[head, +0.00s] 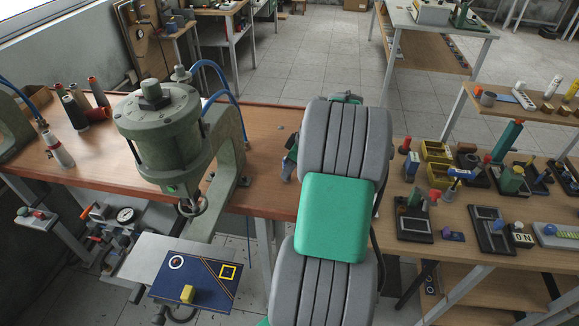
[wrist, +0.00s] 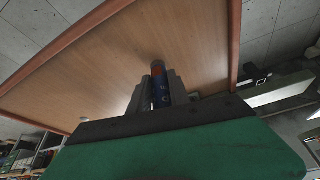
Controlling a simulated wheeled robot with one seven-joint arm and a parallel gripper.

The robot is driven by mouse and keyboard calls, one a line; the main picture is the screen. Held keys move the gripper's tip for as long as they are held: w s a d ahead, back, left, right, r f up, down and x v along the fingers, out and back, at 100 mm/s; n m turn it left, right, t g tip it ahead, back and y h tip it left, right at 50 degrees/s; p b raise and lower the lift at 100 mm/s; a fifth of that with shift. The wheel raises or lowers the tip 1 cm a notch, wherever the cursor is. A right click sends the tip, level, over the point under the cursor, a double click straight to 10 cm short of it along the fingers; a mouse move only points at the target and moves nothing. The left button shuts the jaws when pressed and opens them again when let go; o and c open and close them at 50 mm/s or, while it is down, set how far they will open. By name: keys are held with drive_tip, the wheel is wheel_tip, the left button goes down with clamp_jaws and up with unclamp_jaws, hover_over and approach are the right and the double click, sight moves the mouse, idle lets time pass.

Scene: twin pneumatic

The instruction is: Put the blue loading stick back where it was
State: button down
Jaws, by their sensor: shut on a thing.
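In the wrist view, my gripper (wrist: 157,84) is shut on the blue loading stick (wrist: 164,90), a dark blue rod with a reddish-orange end and small pale markings. The stick stands out between the fingers, in front of a wooden table top (wrist: 90,62) with a red-brown edge. I cannot tell whether it touches the wood. In the head view, my grey and green arm hides the gripper and stick. A dark blue board (head: 209,290) with a white ring, a yellow square outline and a yellow block (head: 187,293) lies on the plate below the green press (head: 160,130).
The brown workbench (head: 262,120) is partly clear around my arm. The right table (head: 470,215) is crowded with small fixtures and yellow bins (head: 437,155). A blue hose (head: 213,66) curves behind the press.

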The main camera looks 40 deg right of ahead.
drive_tip(key=shift+f, duration=0.4)
drive_tip(key=c, duration=1.2)
unclamp_jaws()
drive_tip(key=b+v, duration=0.1)
drive_tip(key=v, duration=1.1)
drive_tip(key=shift+r, duration=0.2)
